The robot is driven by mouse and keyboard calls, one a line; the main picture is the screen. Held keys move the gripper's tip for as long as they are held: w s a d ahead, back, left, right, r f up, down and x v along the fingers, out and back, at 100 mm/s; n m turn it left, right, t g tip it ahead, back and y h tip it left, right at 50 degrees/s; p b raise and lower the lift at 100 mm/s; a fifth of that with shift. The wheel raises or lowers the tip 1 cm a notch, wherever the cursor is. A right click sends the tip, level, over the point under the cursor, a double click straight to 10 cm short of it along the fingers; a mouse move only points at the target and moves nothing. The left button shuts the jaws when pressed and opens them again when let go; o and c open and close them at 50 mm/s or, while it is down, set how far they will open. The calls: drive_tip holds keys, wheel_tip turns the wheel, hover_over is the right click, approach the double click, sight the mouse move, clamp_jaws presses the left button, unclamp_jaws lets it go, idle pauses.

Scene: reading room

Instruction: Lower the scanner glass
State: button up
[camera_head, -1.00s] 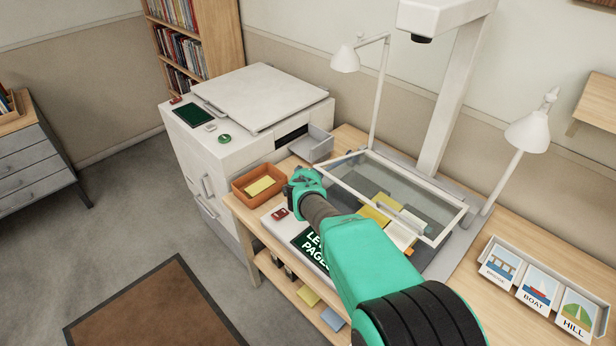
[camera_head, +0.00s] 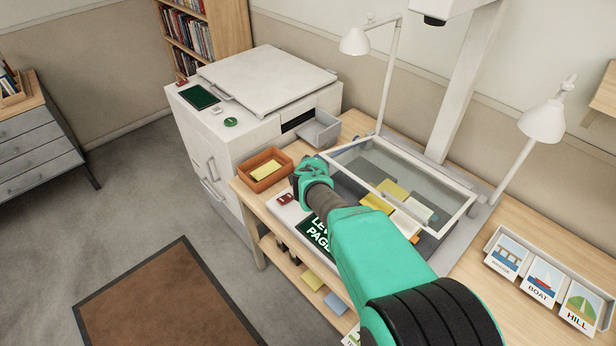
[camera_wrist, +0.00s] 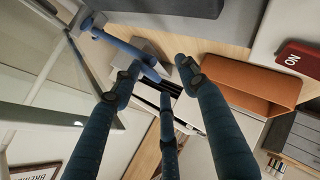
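The scanner glass (camera_head: 375,157) is a clear pane in a pale frame above the scanner bed on the desk. From the head view I cannot tell its exact tilt. Part of its frame (camera_wrist: 40,114) shows at the left of the wrist view. My gripper (camera_head: 306,172) is at the glass's left front corner. In the wrist view my gripper (camera_wrist: 157,72) has its dark fingers apart, with a visible gap. A blue bar (camera_wrist: 125,47) on a grey block lies near the left fingertip; contact is unclear. My arm hides part of the bed's near side.
An orange tray (camera_head: 259,174) with yellow paper and a red block (camera_head: 286,198) are close to my gripper. A white machine (camera_head: 225,152) stands at the left. Open floor lies left of the desk.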

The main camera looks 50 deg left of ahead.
drive_tip(key=s+f+v, duration=0.1)
drive_tip(key=v, duration=1.2)
drive_tip(key=shift+s+r, duration=0.15)
drive_tip(key=shift+s, duration=0.25)
idle(1.1)
drive_tip(key=shift+r, duration=0.15)
idle(0.5)
drive_tip(key=v, duration=1.1)
drive_tip(key=shift+s+d, duration=0.25)
drive_tip(key=shift+s, duration=0.05)
drive_tip(key=shift+r, duration=0.1)
drive_tip(key=shift+c, duration=0.3)
